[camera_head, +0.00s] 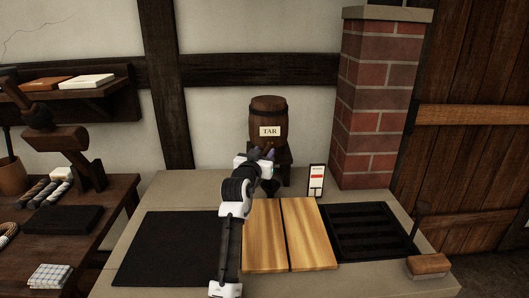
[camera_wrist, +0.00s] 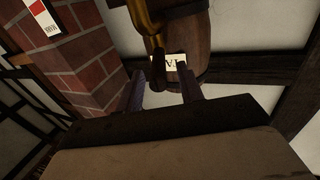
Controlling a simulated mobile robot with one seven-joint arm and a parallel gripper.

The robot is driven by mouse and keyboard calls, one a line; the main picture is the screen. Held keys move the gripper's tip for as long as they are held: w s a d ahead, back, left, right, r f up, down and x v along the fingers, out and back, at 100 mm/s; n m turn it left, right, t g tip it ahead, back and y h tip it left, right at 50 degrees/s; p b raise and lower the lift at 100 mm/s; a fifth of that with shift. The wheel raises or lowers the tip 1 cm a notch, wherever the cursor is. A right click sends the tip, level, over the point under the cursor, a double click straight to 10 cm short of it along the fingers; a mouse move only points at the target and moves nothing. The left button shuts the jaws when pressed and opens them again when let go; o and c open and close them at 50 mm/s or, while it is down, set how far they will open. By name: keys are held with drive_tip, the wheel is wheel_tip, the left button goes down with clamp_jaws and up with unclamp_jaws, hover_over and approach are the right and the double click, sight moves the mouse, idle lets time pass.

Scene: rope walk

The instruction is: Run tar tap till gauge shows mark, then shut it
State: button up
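The dark wooden tar barrel (camera_head: 268,108) with its TAR label stands on a dark stand at the back of the bench. The wrist view shows the barrel (camera_wrist: 198,42) upside down, with the brass tap (camera_wrist: 152,22) and its handle hanging in front. My gripper (camera_head: 269,154) is just before the barrel and hides the tap in the head view. In the wrist view my gripper (camera_wrist: 162,88) is open, its fingers apart on either side of the tap handle; contact cannot be told. The gauge (camera_head: 317,181), a white card with a red band, stands right of the barrel; its reading is unclear.
Two wooden boards (camera_head: 287,235) lie mid-bench, between a black mat (camera_head: 165,248) and a black slatted tray (camera_head: 368,231). A brush (camera_head: 429,264) is at the right front corner. A brick pillar (camera_head: 380,100) rises behind right. A side table (camera_head: 55,250) stands left.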

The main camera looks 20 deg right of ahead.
drive_tip(key=shift+x, duration=0.95)
clamp_jaws()
